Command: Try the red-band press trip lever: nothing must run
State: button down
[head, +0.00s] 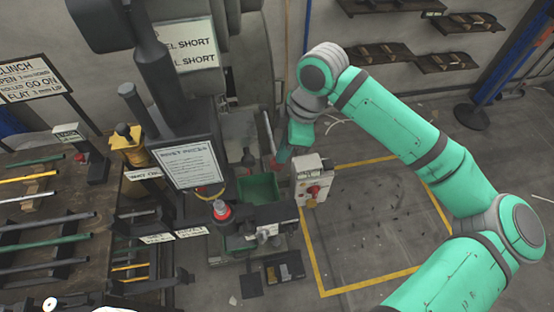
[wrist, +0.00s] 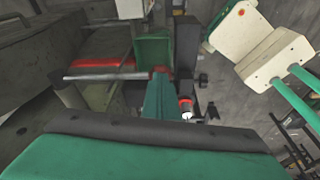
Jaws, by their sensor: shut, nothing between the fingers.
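The press (head: 240,215) stands left of centre in the head view, behind a framed notice. A red-ringed cap (head: 221,210) is at its front, and a red-ringed part (wrist: 185,105) also shows in the wrist view. My gripper (head: 280,163) is shut and empty, reaching down beside the press, behind the control box. No motion of the press is discernible.
A green bin (head: 258,188) sits in the press. The rack of coloured rods (head: 45,215) is at left. The yellow-marked floor (head: 375,225) is clear.

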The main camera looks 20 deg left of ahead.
jog(key=shift+f, duration=0.15)
jog(key=shift+d+x, duration=0.25)
jog(key=shift+x, duration=0.75)
jog(key=shift+d+x, duration=0.2)
jog(key=shift+x, duration=0.85)
jog(key=shift+w+f, duration=0.1)
jog(key=shift+w, duration=0.05)
jog(key=shift+d, duration=0.1)
jog(key=d, duration=0.1)
jog(key=w+d+r, duration=0.1)
jog(key=shift+w+d, duration=0.1)
jog(key=shift+d, duration=0.15)
jog(key=v, duration=1)
jog(key=shift+r, duration=0.4)
